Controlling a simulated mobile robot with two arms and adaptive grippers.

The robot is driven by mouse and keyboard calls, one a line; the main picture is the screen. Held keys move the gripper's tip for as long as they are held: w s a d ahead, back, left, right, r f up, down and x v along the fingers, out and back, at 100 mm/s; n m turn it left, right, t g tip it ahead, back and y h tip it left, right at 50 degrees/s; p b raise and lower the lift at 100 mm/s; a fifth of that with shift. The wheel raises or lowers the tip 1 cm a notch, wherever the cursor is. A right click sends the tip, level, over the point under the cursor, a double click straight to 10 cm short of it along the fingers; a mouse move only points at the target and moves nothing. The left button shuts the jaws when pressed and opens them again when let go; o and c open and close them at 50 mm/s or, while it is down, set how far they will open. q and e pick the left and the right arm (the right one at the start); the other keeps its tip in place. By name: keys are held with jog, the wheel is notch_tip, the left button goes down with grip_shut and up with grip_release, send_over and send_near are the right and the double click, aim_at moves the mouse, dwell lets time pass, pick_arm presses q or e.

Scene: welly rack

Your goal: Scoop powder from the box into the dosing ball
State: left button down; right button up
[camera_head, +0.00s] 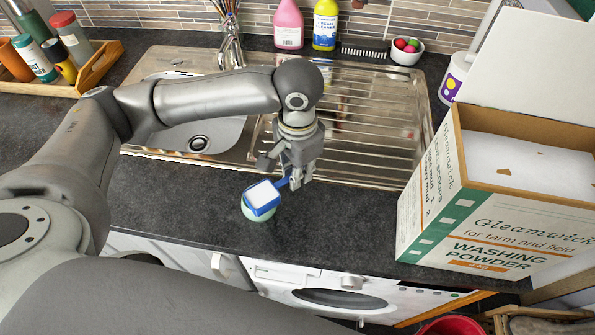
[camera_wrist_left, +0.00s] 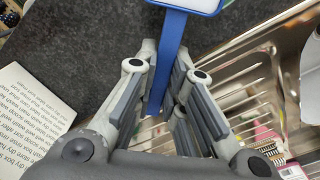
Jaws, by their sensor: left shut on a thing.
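My left gripper (camera_head: 293,180) is shut on the handle of a blue scoop (camera_head: 263,212), close over the counter in front of the sink. The scoop is level and full of white powder. In the left wrist view the blue handle (camera_wrist_left: 168,60) runs between the fingers, with the white-filled scoop cut off at the top edge. The pale green dosing ball (camera_head: 258,219) is directly under the scoop and mostly hidden by it; I cannot tell whether they touch. The open washing powder box (camera_head: 487,238) stands at the right, with white powder (camera_head: 520,160) inside. My right gripper is not in view.
A steel sink (camera_head: 190,140) with a ribbed drainer (camera_head: 370,130) lies behind the gripper. Pink (camera_head: 288,25) and yellow (camera_head: 325,25) bottles and a bowl (camera_head: 406,52) stand at the back. The counter (camera_head: 340,225) between ball and box is clear.

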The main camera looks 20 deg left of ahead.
pick_arm(q)
jog(key=shift+w+a+f+b, duration=0.1)
jog(key=shift+f+b, duration=0.25)
jog(key=shift+f, duration=0.05)
jog(key=g+h+b, duration=0.1)
jog(key=h+b, duration=0.1)
jog(key=b, duration=0.1)
jog(key=shift+a+r+g+h, duration=0.1)
jog(key=shift+g+h, duration=0.2)
jog(key=g+h+b, duration=0.2)
jog(key=h+b, duration=0.2)
jog(key=b, duration=0.2)
jog(key=shift+r+b, duration=0.2)
jog(key=shift+b, duration=0.15)
jog(key=shift+w+r+g, duration=0.1)
jog(key=shift+r+g, duration=0.1)
jog(key=shift+g, duration=0.1)
jog(key=shift+a+r+g+h+p, duration=0.1)
jog(key=shift+r+g+h+p, duration=0.2)
jog(key=shift+h+p, duration=0.35)
jog(key=shift+w+a+f+g+h+b, duration=0.1)
jog(key=shift+w+a+g+h+b, duration=0.2)
jog(key=shift+g+h, duration=1.05)
jog(key=shift+w+a+g+h+b, duration=0.1)
jog(key=shift+a+g+h, duration=0.5)
jog(key=shift+h, duration=1.35)
jog(key=shift+w+a+f+g+h+b, duration=0.1)
jog(key=shift+w+g+h+b, duration=0.1)
jog(key=shift+g+h, duration=1.25)
